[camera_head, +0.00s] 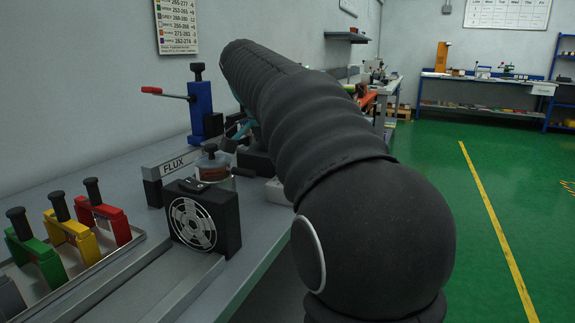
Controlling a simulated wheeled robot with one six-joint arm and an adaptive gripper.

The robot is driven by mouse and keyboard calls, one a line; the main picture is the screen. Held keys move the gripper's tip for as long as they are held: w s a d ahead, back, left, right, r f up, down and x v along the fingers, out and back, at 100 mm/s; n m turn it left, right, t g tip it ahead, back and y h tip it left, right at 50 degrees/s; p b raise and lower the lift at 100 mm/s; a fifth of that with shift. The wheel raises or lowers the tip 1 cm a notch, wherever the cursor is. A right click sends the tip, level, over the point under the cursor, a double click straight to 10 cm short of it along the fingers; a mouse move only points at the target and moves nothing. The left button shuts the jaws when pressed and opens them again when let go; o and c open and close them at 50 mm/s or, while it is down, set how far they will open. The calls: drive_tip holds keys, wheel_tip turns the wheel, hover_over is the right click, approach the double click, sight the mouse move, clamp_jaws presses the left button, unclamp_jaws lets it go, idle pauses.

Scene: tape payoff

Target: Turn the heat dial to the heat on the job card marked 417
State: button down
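My dark, sleeved arm fills the middle of the view and reaches away over the bench. My gripper is not in view; the arm hides the area at its far end. I cannot make out the heat dial, and no job card marked 417 can be read here. A wall chart (177,25) at the top left shows colour names with number ranges such as 265-277 and 262-274. Part of the bench behind the arm is hidden.
On the grey bench (143,185) stand a black fan (205,218), a FLUX holder (173,167), a round jar (212,165), a blue lever press (199,108), and green (36,250), yellow (72,232) and red (103,217) handled tools. Green floor (450,200) is clear at right.

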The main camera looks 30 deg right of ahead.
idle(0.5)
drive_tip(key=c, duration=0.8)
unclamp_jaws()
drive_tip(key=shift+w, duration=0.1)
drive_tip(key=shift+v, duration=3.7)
